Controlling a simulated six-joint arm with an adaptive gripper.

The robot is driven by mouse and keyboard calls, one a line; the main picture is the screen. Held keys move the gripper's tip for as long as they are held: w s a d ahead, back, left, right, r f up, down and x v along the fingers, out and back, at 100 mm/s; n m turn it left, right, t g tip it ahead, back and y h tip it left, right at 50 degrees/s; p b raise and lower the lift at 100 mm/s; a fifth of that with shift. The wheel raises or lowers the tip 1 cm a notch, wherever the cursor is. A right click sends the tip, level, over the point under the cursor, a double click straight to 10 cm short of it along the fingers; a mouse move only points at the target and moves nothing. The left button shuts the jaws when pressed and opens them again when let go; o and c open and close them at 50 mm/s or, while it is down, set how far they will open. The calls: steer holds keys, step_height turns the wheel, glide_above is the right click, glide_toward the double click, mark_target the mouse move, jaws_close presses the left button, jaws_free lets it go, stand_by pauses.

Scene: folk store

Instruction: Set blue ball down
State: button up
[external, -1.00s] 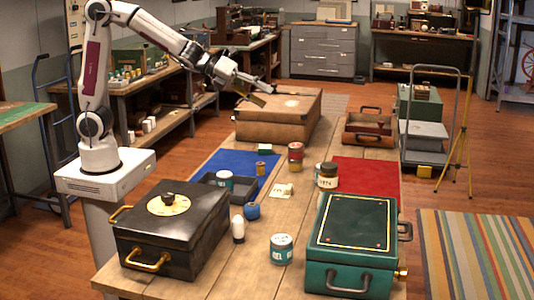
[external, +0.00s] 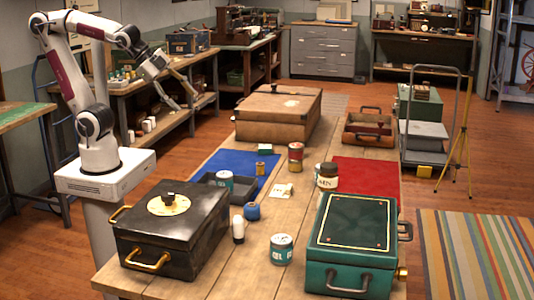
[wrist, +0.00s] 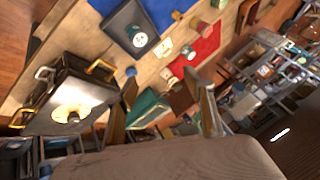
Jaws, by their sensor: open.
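The blue ball (external: 252,211) rests on the wooden table, just right of the black chest and beside a small white cylinder. It also shows in the wrist view (wrist: 130,71), up and left of my fingertips. My gripper (external: 188,99) is open and empty, up in the air left of the table. It is well apart from the ball, behind and above it in the external view. In the wrist view my two spread fingers (wrist: 162,80) have no object held between them.
The black chest (external: 200,245) and green chest (external: 320,255) stand at the table's near end. Dark tray (external: 213,181), blue mat (external: 215,160), red mat (external: 375,172), several tins and a brown case (external: 265,128) are farther back. A shelf bench (external: 165,120) is behind my gripper.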

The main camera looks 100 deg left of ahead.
steer(key=s+d+f+n+g+h, duration=0.1)
steer(key=s+d+n, duration=0.1)
steer(key=s, duration=0.3)
steer(key=s+d+f+n+g+h, duration=0.1)
steer(key=s+d+f+n, duration=0.1)
steer(key=s+d+n, duration=0.1)
steer(key=shift+s+d+f, duration=0.25)
steer(key=shift+s+d, duration=0.35)
steer(key=shift+s, duration=0.5)
